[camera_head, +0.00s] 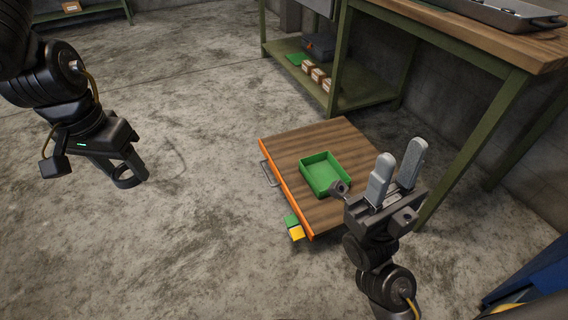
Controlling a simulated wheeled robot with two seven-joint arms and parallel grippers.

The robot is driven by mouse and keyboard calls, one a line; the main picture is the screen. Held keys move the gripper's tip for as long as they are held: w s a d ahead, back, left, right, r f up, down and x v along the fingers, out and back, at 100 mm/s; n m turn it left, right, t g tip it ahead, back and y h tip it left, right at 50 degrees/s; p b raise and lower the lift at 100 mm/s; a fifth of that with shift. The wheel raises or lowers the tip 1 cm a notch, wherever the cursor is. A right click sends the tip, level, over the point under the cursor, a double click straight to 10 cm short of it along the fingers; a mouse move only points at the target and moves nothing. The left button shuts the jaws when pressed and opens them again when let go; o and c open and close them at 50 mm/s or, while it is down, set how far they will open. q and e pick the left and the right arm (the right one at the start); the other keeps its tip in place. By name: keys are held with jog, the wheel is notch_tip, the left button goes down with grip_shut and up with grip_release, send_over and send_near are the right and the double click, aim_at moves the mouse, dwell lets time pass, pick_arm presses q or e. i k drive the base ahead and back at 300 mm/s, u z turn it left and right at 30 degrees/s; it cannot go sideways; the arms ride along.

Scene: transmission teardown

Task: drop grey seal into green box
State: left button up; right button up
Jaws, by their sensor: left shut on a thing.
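My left gripper (122,164) hangs above the bare floor at the far left. It is shut on the grey seal (129,181), which shows as a dark ring at its tip; the fingers partly hide it. The green box (321,173) is open-topped and looks empty. It sits on the wood-topped cart (290,152), well to the right of my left gripper. My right gripper (396,172) is in front of the cart's right side, with its two light grey fingers apart and nothing between them.
Small green and yellow blocks (294,227) show at the cart's front corner. A green-framed workbench (515,70) stands to the right, and a lower shelf (355,88) holds several small boxes. A blue object (540,275) is at lower right. The concrete floor between is clear.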

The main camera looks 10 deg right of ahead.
aim_at(318, 176)
jog(key=z, duration=0.65)
jog(key=i, duration=0.85)
jog(key=z, duration=0.9)
